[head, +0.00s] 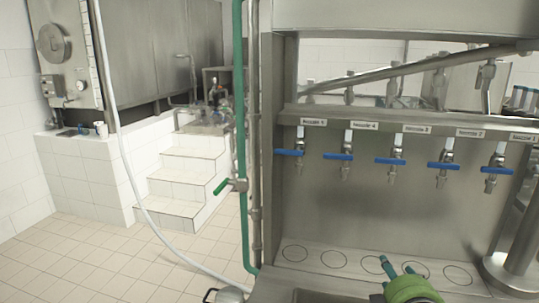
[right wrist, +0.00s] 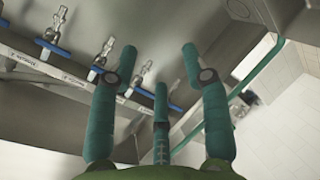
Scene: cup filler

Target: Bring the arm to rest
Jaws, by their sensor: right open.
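My right gripper (head: 396,265) shows at the bottom of the head view, green with teal fingers, in front of the marked circles on the filler's shelf. In the right wrist view its three fingers (right wrist: 160,64) are spread apart with nothing between them. It is open and empty. Its arm is mostly out of frame below. My left gripper is not in view.
The steel cup filler (head: 350,205) has several labelled nozzles with blue handles (head: 390,161) above a shelf (head: 312,262) with empty circles. A green pipe (head: 240,120) runs down its left side. Tiled steps (head: 180,180) and open floor lie left.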

